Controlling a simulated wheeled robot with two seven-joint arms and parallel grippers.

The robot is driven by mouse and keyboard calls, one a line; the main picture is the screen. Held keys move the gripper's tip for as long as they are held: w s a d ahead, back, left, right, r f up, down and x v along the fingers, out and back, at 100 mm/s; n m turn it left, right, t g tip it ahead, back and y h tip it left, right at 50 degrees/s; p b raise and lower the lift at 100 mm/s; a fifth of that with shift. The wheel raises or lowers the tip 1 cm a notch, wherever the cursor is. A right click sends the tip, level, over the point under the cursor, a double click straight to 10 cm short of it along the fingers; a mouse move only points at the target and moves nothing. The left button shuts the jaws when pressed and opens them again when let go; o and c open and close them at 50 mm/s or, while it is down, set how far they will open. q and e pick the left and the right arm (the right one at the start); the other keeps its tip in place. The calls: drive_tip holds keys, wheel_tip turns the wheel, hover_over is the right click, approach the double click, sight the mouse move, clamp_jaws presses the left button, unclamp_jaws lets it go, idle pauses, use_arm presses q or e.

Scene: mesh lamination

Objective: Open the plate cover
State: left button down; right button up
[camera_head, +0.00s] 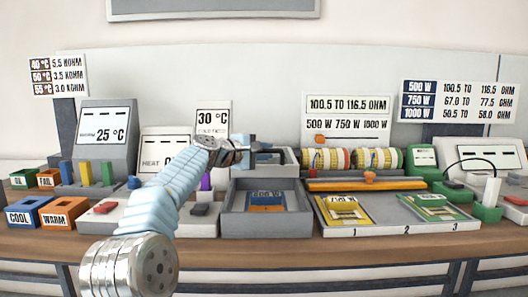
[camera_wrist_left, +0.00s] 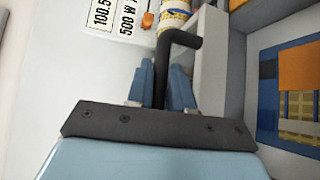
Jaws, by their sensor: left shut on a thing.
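My left gripper (camera_head: 262,150) is shut on a dark bent handle (camera_wrist_left: 184,38) at the back of the grey plate box. In the left wrist view the handle runs between the two blue fingers (camera_wrist_left: 162,88). A grey panel (camera_wrist_left: 212,62), seemingly the plate cover, stands beside the handle. The grey box (camera_head: 266,227) is open at the top, and a blue and orange card marked 500 W (camera_head: 266,199) lies inside. The card also shows in the left wrist view (camera_wrist_left: 300,72). How far the cover is tilted is partly hidden. My right gripper is not in view.
Right of the box are a yellow card (camera_head: 343,209) and a green card (camera_head: 433,207) on a numbered grey tray (camera_head: 400,228). Left are blue (camera_head: 24,216) and orange (camera_head: 63,219) bins.

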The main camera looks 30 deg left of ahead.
use_arm(q)
drive_tip(key=c, duration=1.1)
unclamp_jaws()
drive_tip(key=b+v, duration=0.2)
drive_tip(key=v, duration=1)
drive_tip(key=shift+s+a+b, duration=0.1)
drive_tip(key=shift+s+b, duration=0.15)
drive_tip(key=shift+b, duration=0.1)
drive_tip(key=shift+s+a+r, duration=0.15)
drive_tip(key=shift+s, duration=0.45)
